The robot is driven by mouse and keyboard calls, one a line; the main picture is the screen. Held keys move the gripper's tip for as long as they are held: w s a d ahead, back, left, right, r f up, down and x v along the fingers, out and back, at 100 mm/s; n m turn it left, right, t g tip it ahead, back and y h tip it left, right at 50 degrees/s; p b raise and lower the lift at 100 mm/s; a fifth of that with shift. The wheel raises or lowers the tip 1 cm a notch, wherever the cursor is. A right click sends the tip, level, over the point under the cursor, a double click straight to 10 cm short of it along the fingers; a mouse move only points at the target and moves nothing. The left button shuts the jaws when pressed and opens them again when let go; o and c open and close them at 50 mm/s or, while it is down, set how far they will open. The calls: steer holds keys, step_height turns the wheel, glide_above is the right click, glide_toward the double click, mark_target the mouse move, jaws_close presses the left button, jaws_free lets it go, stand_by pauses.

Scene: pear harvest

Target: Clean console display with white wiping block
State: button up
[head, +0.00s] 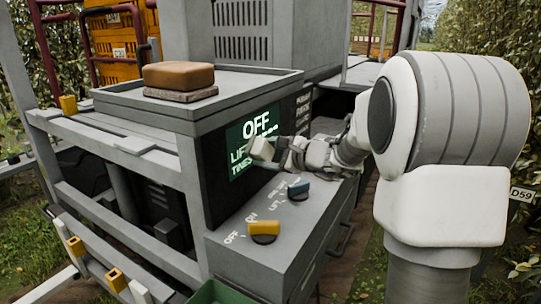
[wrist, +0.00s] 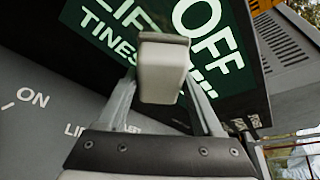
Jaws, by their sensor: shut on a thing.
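The console display (head: 240,158) is a dark green screen with white text reading "OFF" and "LIF… TINES", set in a black panel. It fills the upper part of the wrist view (wrist: 228,22). My gripper (head: 266,151) is shut on the white wiping block (head: 261,148) in front of the screen's right lower part. In the wrist view the block (wrist: 162,75) sits between the two fingers and covers part of the text. I cannot tell whether the block touches the screen.
A brown sponge-like block (head: 178,76) lies on the tray above the screen. A grey frame rail (head: 125,150) stands left.

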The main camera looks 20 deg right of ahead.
mark_target(242, 161)
steer(key=shift+s+a+f+b, duration=0.1)
steer(key=shift+s+a+b, duration=2.1)
steer(key=shift+s+a, duration=0.1)
steer(key=shift+a, duration=0.1)
steer(key=shift+r, duration=0.45)
steer(key=shift+w+d, duration=2.45)
steer(key=shift+d, duration=0.05)
steer(key=w+d+p, duration=0.1)
steer(key=w+d, duration=0.5)
steer(key=shift+w+d+p, duration=0.2)
steer(key=shift+d+p, duration=0.05)
steer(key=shift+p, duration=0.1)
steer(key=shift+a, duration=0.1)
steer(key=shift+s+a+f+b, duration=0.15)
steer(key=shift+s+a+b, duration=1.65)
steer(key=shift+b, duration=0.15)
steer(key=shift+s+a+b, duration=2.65)
steer(key=shift+s+a, duration=1.15)
steer(key=shift+s, duration=0.15)
